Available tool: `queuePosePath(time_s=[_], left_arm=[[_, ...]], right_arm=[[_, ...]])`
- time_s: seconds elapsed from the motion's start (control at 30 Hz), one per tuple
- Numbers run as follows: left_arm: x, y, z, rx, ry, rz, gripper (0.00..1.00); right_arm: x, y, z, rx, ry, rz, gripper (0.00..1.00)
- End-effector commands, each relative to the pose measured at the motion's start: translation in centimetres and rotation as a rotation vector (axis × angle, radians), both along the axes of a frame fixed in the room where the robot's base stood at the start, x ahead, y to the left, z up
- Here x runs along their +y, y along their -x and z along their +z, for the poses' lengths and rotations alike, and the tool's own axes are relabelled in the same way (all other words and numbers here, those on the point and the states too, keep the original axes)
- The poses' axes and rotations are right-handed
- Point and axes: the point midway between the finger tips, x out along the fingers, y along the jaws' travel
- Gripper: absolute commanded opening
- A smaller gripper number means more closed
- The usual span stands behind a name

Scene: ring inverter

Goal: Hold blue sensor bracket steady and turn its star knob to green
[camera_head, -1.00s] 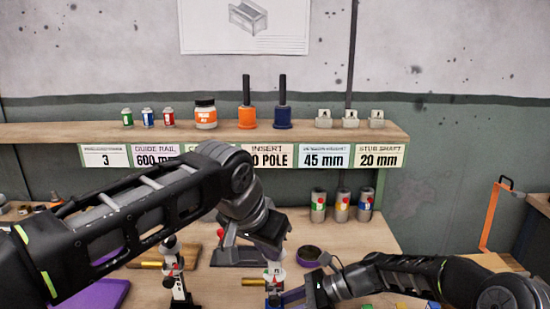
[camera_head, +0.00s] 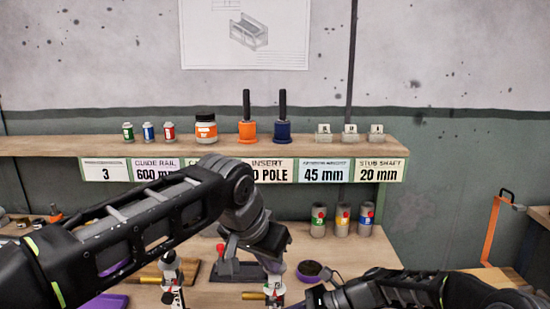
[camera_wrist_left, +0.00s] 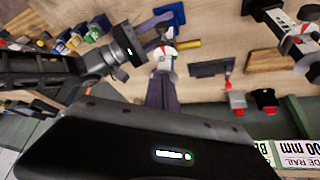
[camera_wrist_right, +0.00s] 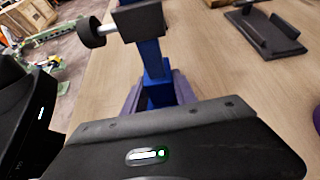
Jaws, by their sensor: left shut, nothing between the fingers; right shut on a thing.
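The blue sensor bracket (camera_wrist_right: 152,60) shows in the right wrist view as a blue post with a dark block on top and a round black end on a silver shaft. My right gripper (camera_wrist_right: 158,97) is shut on its lower part. In the left wrist view its blue part (camera_wrist_left: 171,13) lies beyond the right gripper's tips. My left gripper (camera_wrist_left: 162,88) is shut and empty, pointing at a white dial with red marks (camera_wrist_left: 165,54). The dial (camera_head: 274,284) also shows under the left gripper in the head view. The star knob's pointer and colour are too small to tell.
A similar white and red stand (camera_head: 172,278) is to the left. A dark holder (camera_head: 238,271) and a purple-rimmed round dish (camera_head: 310,270) lie behind the work spot. Several capped canisters (camera_head: 342,220) stand at the back right. The shelf (camera_head: 230,146) crosses behind.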

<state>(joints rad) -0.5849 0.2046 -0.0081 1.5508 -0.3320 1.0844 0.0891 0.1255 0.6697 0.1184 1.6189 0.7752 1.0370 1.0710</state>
Motion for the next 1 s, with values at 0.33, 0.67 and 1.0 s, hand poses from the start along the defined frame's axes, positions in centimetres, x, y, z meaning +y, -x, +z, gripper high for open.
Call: queuePosePath(time_s=[0.33,0.67,1.0], left_arm=[[-0.08,-0.22,-0.15,0.001,0.0,-0.001,0.0],[-0.03,-0.21,-0.18,0.001,0.0,-0.001,0.0],[0.68,-0.44,-0.2,0.002,-0.001,0.002,0.0]], right_arm=[[0.3,0.31,0.03,0.0,-0.002,0.013,0.0],[0.35,0.36,0.01,0.0,-0.003,0.013,0.0],[0.32,0.34,0.0,0.0,-0.003,0.013,0.0]])
